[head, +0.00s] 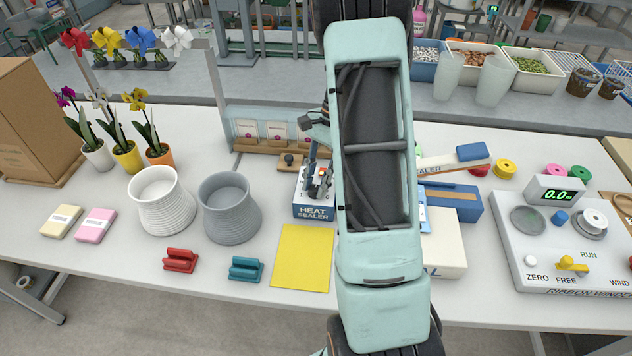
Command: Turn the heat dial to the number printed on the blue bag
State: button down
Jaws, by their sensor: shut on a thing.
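The heat sealer (313,211) is a small blue and white box labelled "HEAT SEALER" in the middle of the table, just left of my arm. My gripper (318,190) is down at its top face, shut on what appears to be the dial there. The fingers cover the dial, so its pointer and setting cannot be read. Small marks show on the white face beside the fingers. I cannot make out a blue bag for certain or any number on one. A rack (268,143) behind the sealer holds small labelled packets, and my arm hides part of that area.
A yellow mat (303,257) lies in front of the sealer. A grey pot (229,208) and a white pot (161,203) stand left. A blue box (455,203) and a ribbon winder (560,245) are to the right. My arm blocks the middle.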

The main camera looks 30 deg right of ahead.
jog(key=c, duration=1.7)
grip_release()
jog(key=shift+o, duration=0.2)
jog(key=v, duration=1.2)
